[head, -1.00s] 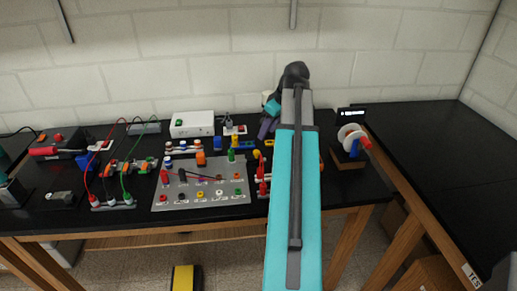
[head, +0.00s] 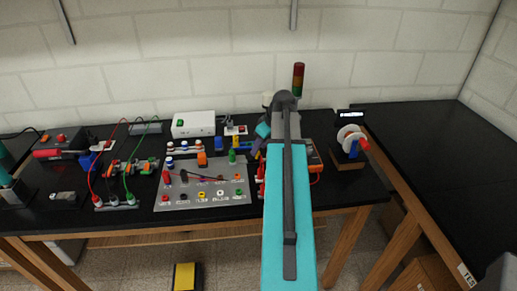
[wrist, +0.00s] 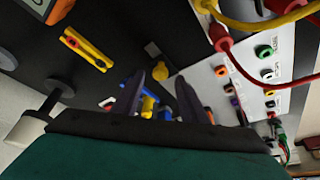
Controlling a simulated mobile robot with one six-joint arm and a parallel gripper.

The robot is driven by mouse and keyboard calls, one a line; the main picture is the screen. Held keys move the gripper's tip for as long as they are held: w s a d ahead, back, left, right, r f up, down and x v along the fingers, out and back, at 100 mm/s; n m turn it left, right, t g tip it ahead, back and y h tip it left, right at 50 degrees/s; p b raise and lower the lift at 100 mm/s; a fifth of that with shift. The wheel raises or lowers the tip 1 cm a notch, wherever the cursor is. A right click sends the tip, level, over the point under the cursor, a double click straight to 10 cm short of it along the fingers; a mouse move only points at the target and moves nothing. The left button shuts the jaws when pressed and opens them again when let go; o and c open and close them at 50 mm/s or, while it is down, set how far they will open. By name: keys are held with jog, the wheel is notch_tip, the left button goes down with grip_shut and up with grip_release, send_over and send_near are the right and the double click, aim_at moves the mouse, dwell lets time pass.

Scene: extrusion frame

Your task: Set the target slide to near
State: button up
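I cannot tell for certain which part is the target slide. A short rail with orange blocks (head: 133,167) lies at the left of the bench in the head view and may hold it. My gripper (wrist: 171,77) shows in the wrist view with its two dark fingers apart and nothing seen between the tips. Blue and yellow parts lie beyond and beside the fingers, on the black bench. In the head view my arm hides most of the gripper, which is just right of the grey socket panel (head: 222,186).
A white box (head: 193,124) stands behind the panel. A stack light (head: 298,78) rises behind my arm. A wheel device (head: 350,139) stands at the right. A yellow clip (wrist: 87,48) and red cable (wrist: 240,66) show in the wrist view. The right bench is clear.

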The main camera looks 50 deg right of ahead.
jog(key=shift+x, duration=1.15)
grip_shut()
